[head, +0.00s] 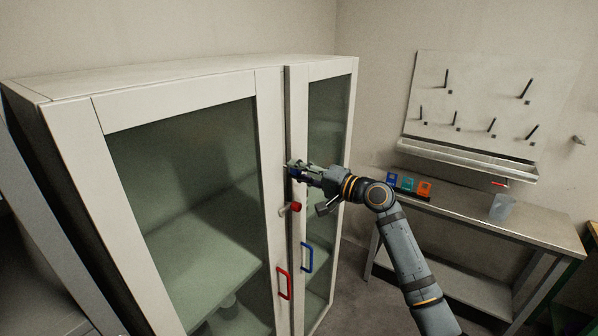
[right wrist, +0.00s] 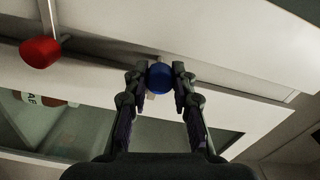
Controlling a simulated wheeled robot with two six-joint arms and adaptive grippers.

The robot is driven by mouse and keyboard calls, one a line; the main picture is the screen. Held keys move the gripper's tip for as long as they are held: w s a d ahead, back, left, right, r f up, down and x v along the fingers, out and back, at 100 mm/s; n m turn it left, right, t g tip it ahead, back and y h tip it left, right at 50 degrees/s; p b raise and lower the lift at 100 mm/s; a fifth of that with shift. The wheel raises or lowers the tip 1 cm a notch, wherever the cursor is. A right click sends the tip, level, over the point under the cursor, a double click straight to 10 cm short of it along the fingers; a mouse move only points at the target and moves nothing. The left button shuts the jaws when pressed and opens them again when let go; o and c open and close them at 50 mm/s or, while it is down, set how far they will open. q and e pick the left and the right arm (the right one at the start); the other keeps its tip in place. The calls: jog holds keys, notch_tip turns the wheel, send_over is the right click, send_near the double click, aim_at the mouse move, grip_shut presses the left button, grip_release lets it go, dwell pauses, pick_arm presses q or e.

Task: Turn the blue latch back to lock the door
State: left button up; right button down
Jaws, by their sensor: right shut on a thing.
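The white cabinet has two glass doors, a left door (head: 262,130) and a right door (head: 298,105). My right gripper (head: 294,171) is at the inner edge of the right door, shut on the round blue latch knob. In the right wrist view the blue latch (right wrist: 160,78) sits between the two fingertips (right wrist: 160,84). In the head view the fingers mostly hide it. A red latch knob (head: 295,206) is just below on the left door; it also shows in the right wrist view (right wrist: 40,52). My left gripper is out of view.
A red handle (head: 284,284) is on the left door and a blue handle (head: 307,257) on the right door, below the gripper. A metal bench (head: 460,208) with small coloured boxes (head: 408,184) and a clear cup (head: 501,207) stands at right, under a pegboard (head: 480,100).

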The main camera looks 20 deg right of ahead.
jog(key=c, duration=1.1)
grip_release()
jog(key=v, duration=1.2)
jog(key=shift+w+d+f, duration=0.1)
jog(key=shift+d, duration=0.05)
